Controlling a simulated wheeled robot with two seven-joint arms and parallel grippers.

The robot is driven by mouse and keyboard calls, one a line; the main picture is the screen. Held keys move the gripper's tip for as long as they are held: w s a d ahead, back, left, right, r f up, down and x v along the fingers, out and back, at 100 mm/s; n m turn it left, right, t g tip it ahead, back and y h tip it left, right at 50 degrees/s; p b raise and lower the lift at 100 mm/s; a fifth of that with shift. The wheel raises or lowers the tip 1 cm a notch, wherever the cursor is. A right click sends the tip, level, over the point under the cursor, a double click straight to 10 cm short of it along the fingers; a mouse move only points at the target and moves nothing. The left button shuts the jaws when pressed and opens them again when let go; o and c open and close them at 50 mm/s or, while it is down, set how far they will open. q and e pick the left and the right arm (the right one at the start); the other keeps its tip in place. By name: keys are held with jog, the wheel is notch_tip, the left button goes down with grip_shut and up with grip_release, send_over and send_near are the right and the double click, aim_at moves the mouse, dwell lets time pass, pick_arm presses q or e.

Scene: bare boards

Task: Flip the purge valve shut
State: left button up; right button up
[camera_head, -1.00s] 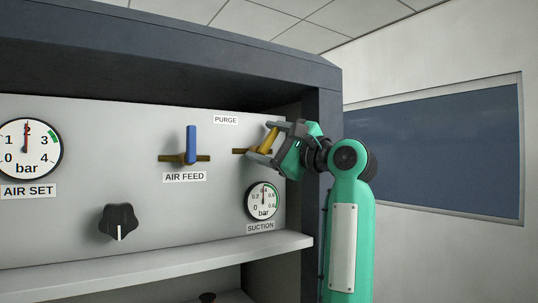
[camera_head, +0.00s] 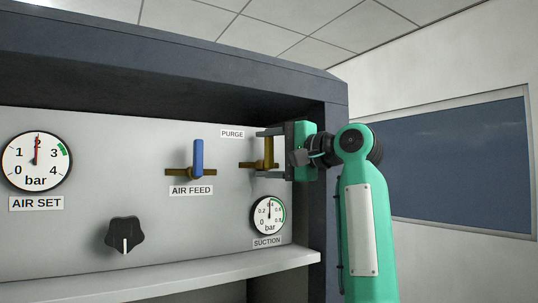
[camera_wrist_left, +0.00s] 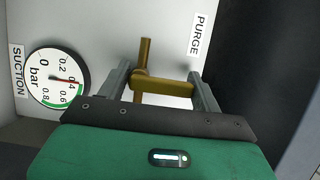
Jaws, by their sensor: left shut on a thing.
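The lever stands nearly upright, across the pipe. My left gripper (camera_head: 271,154) is at the lever, one finger near its top end and the other near its pivot. In the left wrist view, the lever (camera_wrist_left: 168,88) spans between the two fingers of the left gripper (camera_wrist_left: 162,85), at right angles to the pipe (camera_wrist_left: 145,52). My right gripper is in neither view.
The blue AIR FEED lever (camera_head: 198,157) stands upright to the left. The SUCTION gauge (camera_head: 268,215) is just below the purge valve. A black knob (camera_head: 124,235) and the AIR SET gauge (camera_head: 37,162) are farther left. The cabinet's side post (camera_head: 334,215) is close on the right.

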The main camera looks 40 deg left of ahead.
pick_arm(q)
jog(key=shift+s+r, duration=0.1)
jog(key=shift+r, duration=0.3)
jog(key=o, duration=0.9)
jog(key=shift+f, duration=0.15)
jog(key=shift+d, duration=0.1)
jog(key=shift+d+f, duration=0.15)
jog(key=d+b, duration=0.4)
jog(key=d, duration=0.9)
jog(key=shift+d, duration=0.25)
